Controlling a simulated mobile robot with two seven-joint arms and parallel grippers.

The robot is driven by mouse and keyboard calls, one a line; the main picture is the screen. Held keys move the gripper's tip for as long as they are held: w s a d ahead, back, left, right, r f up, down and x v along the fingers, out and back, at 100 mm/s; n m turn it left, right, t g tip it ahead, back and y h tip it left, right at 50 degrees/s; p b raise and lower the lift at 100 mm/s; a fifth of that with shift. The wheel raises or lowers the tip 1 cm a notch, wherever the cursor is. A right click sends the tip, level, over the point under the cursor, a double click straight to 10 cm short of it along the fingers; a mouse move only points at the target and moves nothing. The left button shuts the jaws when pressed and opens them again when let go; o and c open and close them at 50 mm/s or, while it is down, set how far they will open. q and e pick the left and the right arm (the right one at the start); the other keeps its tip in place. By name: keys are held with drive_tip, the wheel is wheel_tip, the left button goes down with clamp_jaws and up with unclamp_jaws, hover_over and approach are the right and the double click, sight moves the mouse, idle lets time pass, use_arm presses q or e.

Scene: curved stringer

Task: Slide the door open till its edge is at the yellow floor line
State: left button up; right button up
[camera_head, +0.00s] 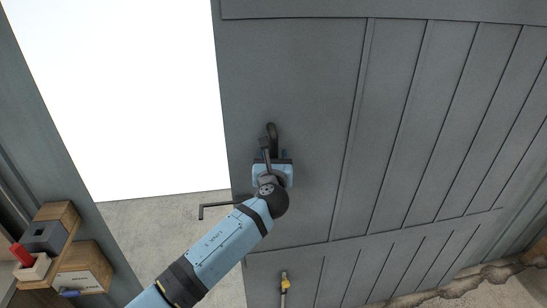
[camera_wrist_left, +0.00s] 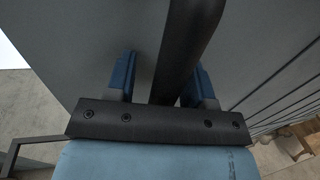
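The grey panelled door (camera_head: 300,70) fills the right of the head view. Its left edge borders a bright white opening (camera_head: 120,90). A dark curved handle (camera_head: 271,130) stands out from the door near that edge. My left gripper (camera_head: 272,160) is at the handle. In the left wrist view the dark handle bar (camera_wrist_left: 180,50) passes between the two blue fingers (camera_wrist_left: 158,80), with a visible gap on its left side, so the fingers are around it but not clamped. No yellow floor line can be made out. My right gripper is not in view.
A small yellow-topped fitting (camera_head: 284,283) shows low in front of the door. Wooden boxes (camera_head: 85,268) with a grey block and a red-handled item stand at the lower left. Pale concrete floor (camera_head: 160,230) lies below the opening. A cracked edge (camera_head: 470,285) runs at the lower right.

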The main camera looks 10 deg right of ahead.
use_arm(q)
drive_tip(key=b+v, duration=0.1)
drive_tip(key=v, duration=1.3)
drive_tip(key=shift+w, duration=0.15)
